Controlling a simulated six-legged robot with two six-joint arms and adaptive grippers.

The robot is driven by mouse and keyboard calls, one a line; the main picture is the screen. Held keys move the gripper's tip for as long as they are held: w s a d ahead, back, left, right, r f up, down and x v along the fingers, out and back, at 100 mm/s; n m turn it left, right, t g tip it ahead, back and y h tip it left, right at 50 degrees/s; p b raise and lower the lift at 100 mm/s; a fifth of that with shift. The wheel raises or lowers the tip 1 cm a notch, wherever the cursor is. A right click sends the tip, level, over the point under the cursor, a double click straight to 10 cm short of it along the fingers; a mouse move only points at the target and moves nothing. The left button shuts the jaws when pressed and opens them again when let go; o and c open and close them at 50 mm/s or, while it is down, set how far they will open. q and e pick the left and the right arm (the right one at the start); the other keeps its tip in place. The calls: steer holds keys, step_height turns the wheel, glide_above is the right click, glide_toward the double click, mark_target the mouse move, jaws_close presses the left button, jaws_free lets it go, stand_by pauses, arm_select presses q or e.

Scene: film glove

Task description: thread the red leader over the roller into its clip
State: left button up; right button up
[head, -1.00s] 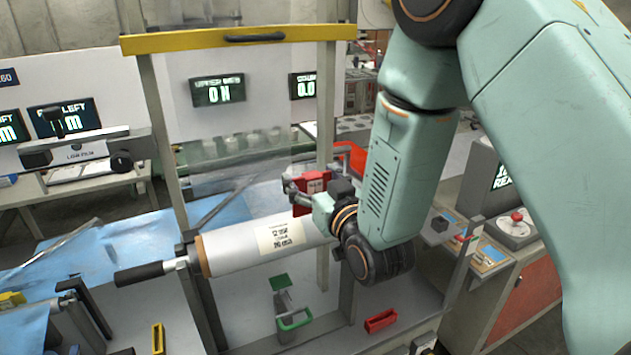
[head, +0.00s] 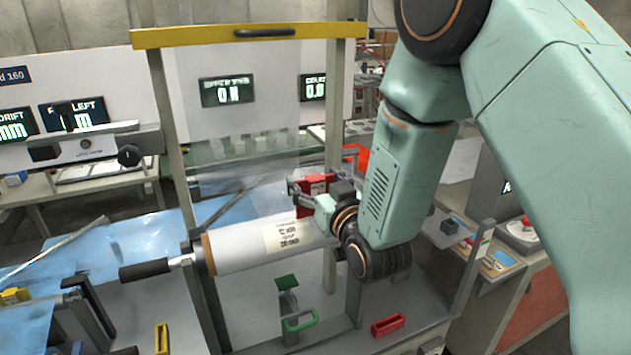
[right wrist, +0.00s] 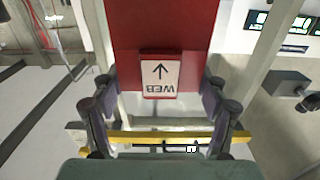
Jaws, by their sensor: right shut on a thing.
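The red leader (head: 314,184) is held above the right part of a white film roll (head: 238,248). My right gripper (head: 305,195) is shut on it. In the right wrist view the red leader (right wrist: 165,30) spans the space between the two fingers of my right gripper (right wrist: 158,95), with a white label showing an arrow and "WEB". The roll lies level with a paper label and a black handle at its left end. The gripper hides part of the roll's right end. I cannot tell which part is the roller or the clip. My left gripper is not in view.
A yellow crossbar (head: 235,34) tops the upright frame, with clear film hanging below it. A green part (head: 299,320) and a red holder (head: 388,325) sit low in front. Blue sheet (head: 130,238) covers the left side. Display screens stand behind.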

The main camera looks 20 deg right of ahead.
steer(key=shift+s+r+p, duration=0.25)
steer(key=shift+r+p, duration=0.05)
steer(key=shift+r, duration=0.1)
steer(key=s+r+p, duration=0.1)
steer(key=s, duration=0.1)
steer(key=s+r+p, duration=0.1)
steer(key=s+r, duration=0.1)
steer(key=shift+s+d+r, duration=0.1)
steer(key=shift+s+r, duration=0.05)
steer(key=shift+s, duration=0.15)
stand_by(0.4)
